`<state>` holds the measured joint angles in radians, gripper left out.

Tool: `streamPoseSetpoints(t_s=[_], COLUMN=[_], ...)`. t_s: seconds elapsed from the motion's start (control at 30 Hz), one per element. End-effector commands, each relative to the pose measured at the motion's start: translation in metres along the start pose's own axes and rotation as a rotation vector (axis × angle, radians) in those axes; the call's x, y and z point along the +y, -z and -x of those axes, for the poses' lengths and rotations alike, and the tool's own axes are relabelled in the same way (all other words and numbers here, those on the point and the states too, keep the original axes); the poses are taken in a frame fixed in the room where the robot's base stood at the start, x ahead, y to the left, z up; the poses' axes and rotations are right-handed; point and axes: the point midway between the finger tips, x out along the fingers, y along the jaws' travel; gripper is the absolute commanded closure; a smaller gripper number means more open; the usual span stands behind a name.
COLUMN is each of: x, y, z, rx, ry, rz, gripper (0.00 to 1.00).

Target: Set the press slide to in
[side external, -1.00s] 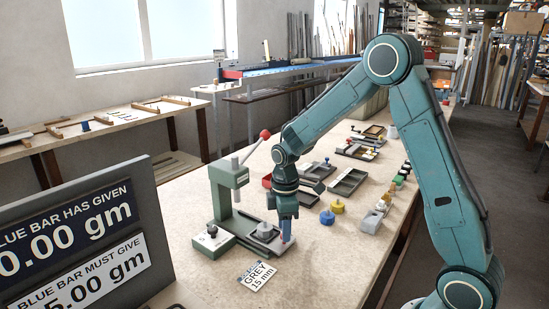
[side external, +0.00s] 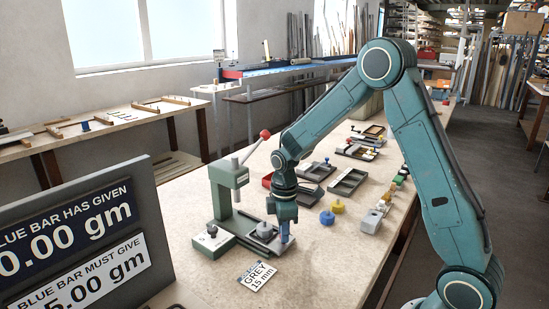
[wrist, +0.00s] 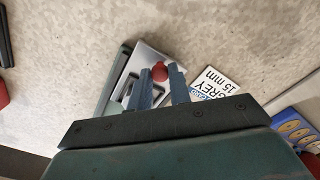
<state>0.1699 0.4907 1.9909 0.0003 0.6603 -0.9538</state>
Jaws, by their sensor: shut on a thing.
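The green press (side external: 222,195) stands on the near bench, with a lever rising to a red ball (side external: 265,134). Its grey slide (side external: 262,240) lies low at the press's right side and carries a round grey piece with a knob (side external: 264,227). My gripper (side external: 285,238) points down at the slide's right end. In the wrist view my gripper (wrist: 161,75) has its blue fingers on both sides of a small red knob (wrist: 160,71) at the end of the slide (wrist: 152,60), shut on it. The fingers partly hide the slide there.
A card reading "GREY 15 mm" (side external: 258,275) lies right in front of the slide. A yellow knobbed piece (side external: 338,207), a blue one (side external: 327,217) and dark trays (side external: 347,181) lie behind to the right. A sign board (side external: 75,240) stands at the left front.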

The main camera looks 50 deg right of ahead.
Motion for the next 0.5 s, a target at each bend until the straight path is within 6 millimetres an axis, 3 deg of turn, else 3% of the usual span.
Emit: streamPoseSetpoints(t_s=[0.5], x=[0.04], y=[0.04], z=[0.0], rx=[0.001], ry=[-0.001], rz=[0.002], gripper=[1.0])
